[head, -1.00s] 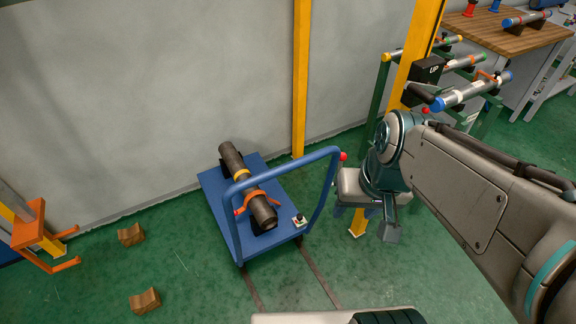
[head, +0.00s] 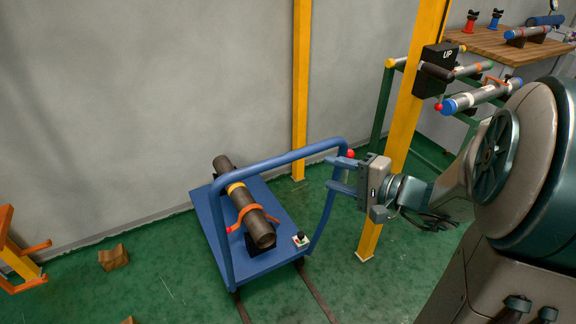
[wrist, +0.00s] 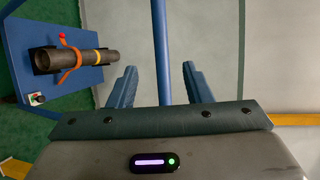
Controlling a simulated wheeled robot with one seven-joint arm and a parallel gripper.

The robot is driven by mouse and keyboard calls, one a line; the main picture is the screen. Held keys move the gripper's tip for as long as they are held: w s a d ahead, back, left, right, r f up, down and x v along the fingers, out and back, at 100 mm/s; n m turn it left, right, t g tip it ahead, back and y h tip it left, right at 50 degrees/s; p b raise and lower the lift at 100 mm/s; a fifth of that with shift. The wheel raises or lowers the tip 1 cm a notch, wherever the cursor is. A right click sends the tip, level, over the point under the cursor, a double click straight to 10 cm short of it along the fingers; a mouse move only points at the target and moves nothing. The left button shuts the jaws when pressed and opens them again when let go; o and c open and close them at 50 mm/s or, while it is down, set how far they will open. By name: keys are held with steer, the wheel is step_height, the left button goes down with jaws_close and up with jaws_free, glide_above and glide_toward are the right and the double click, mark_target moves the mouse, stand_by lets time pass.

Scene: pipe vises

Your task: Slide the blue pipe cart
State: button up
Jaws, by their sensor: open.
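The blue pipe cart (head: 285,208) stands on the green floor, left of my gripper. A dark pipe (head: 240,192) lies on it, held by an orange clamp. Its blue handle (head: 282,160) is a tall hoop with a red knob at the upper right corner. My gripper (head: 333,174) is open at the hoop's right upright, just below the knob. In the wrist view the handle bar (wrist: 161,40) runs between the two fingers, apart from both. I cannot tell whether the bar lies fully within finger depth. The cart's deck also shows there (wrist: 22,30).
Two floor rails (head: 315,288) run from the cart toward the front. A yellow post (head: 398,150) with a black "UP" box (head: 437,70) stands right of my gripper. Another yellow post (head: 301,80) stands by the wall. A wooden block (head: 113,257) lies on the floor at left.

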mark_target(292, 160)
steer(key=x, duration=1.3)
steer(key=shift+w+a, duration=0.2)
steer(key=shift+w, duration=0.2)
steer(key=shift+c, duration=0.4)
jaws_close()
